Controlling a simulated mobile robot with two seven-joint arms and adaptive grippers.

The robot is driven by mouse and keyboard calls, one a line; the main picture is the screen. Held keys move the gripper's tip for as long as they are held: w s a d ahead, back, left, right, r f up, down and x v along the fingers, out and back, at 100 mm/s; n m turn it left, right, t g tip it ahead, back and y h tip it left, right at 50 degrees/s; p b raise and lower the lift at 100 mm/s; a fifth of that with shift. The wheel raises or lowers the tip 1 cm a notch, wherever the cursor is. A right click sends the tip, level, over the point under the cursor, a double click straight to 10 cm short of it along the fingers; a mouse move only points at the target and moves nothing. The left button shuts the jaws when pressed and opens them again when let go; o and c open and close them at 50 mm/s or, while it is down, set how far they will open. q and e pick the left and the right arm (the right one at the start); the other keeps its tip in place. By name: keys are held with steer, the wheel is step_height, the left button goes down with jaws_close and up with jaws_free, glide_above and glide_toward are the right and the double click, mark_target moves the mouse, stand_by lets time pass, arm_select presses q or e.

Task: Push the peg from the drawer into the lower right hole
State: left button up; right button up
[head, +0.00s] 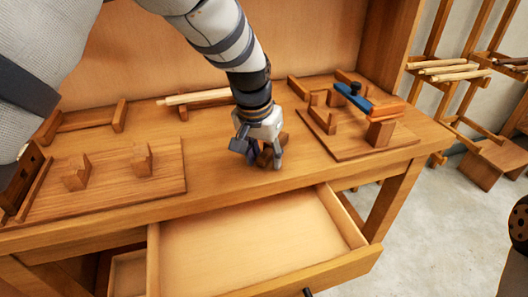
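My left gripper (260,153) is low over the middle of the table, behind the open drawer (365,247). A small brown wooden piece (266,157) shows between and behind its fingers. I cannot tell whether the fingers grip it, or whether it is the peg. The drawer is pulled out, and its visible floor is bare. A dark upright wooden piece (22,182) at the left edge has small dark marks that may be holes. I cannot make out a lower right hole. My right gripper is not in view.
A board with two blocks (110,185) lies at the table's left. Another board (350,147) at the right holds wooden stands and a blue-and-orange tool (368,101). A pale rod (195,97) lies at the back. Wooden racks (455,72) stand at the far right.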

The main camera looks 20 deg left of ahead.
arm_select(q)
steer(key=shift+c, duration=0.2)
jaws_close()
steer(key=shift+r+p, duration=0.85)
steer(key=shift+r, duration=2.2)
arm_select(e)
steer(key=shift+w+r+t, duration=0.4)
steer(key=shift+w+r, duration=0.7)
